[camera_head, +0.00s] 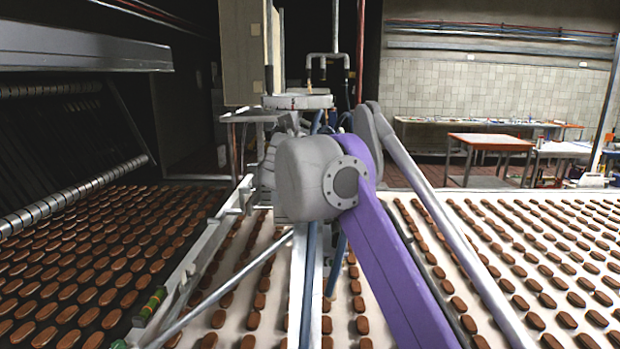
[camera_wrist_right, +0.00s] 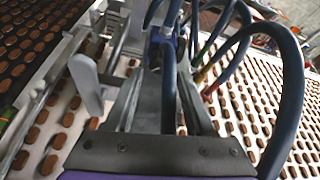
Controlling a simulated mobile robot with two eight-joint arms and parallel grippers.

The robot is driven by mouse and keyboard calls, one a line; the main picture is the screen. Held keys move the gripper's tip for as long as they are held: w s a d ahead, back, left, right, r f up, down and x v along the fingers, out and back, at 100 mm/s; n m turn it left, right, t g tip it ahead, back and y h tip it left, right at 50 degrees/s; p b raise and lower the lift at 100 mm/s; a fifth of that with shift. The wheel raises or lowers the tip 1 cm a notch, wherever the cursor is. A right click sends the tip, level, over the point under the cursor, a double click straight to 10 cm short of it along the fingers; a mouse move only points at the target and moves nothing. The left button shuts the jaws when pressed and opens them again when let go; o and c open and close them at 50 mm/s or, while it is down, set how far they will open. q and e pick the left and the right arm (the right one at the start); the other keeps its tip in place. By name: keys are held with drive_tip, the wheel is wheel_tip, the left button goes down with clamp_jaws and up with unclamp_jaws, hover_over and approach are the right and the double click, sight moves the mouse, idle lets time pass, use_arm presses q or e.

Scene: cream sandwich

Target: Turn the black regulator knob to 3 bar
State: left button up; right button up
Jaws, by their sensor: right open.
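I cannot pick out the black regulator knob or a pressure scale in either view. My right arm reaches in from the lower right of the head view and covers the middle of the machine (camera_head: 297,101), so its gripper is hidden there. In the right wrist view my right gripper (camera_wrist_right: 163,76) is open, with its grey fingers apart. A dark blue upright part (camera_wrist_right: 163,45) shows beyond and between the fingers; whether they touch it I cannot tell. My left gripper is not in view.
Thick dark blue hoses (camera_wrist_right: 291,100) loop close to the right of my gripper. A grey metal rail (camera_head: 205,250) runs along the belt. Rows of brown biscuits cover the white belt (camera_head: 285,228) and the dark belt at left. Tables (camera_head: 490,140) stand far back right.

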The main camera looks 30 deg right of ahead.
drive_tip(key=shift+x, duration=2.4)
clamp_jaws()
